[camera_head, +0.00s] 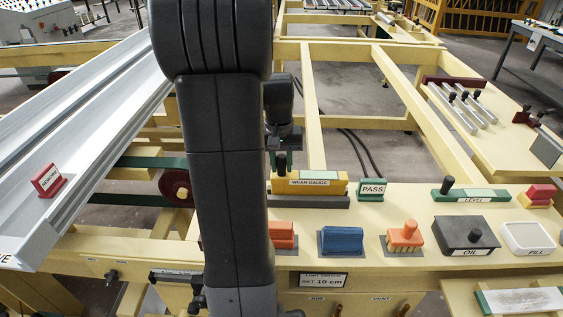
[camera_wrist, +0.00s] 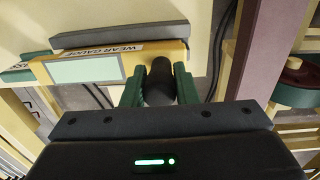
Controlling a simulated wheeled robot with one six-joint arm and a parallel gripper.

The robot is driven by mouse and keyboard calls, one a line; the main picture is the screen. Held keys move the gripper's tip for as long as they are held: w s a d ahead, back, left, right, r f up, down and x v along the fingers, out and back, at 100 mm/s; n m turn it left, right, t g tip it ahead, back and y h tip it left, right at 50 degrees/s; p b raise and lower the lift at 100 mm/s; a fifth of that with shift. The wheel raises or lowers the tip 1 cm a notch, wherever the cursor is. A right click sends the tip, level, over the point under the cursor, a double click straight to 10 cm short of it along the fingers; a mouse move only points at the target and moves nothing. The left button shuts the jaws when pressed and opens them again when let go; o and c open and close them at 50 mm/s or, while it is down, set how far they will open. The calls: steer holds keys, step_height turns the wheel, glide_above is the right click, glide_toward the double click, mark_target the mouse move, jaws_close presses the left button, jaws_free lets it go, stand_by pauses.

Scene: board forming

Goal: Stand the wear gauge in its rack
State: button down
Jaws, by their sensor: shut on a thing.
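The wear gauge (camera_head: 322,187) is a yellow block with a pale green panel and a black knob at its left end in the head view. In the wrist view the gauge (camera_wrist: 85,70) shows its labelled edge and panel. My gripper (camera_head: 283,152) is above its left end. In the wrist view my gripper (camera_wrist: 158,90) has its green fingers on either side of the black knob, shut on it. A grey bar, seemingly the rack (camera_head: 310,202), lies right along the gauge's near lower edge. I cannot tell whether the gauge is seated in it or just above.
A green PASS sign (camera_head: 372,189) stands just right of the gauge. My arm hides the bench's left part.

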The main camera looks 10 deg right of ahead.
steer(key=shift+f+b, duration=0.3)
steer(key=shift+f, duration=0.2)
steer(key=c, duration=1.1)
jaws_free()
steer(key=shift+o, duration=0.2)
step_height(320, 180, up, 14)
steer(key=shift+a, duration=0.3)
steer(key=shift+f, duration=0.15)
steer(key=f, duration=1.3)
steer(key=shift+d+f, duration=0.3)
steer(key=shift+f, duration=0.05)
steer(key=shift+r, duration=0.25)
steer(key=shift+f, duration=0.1)
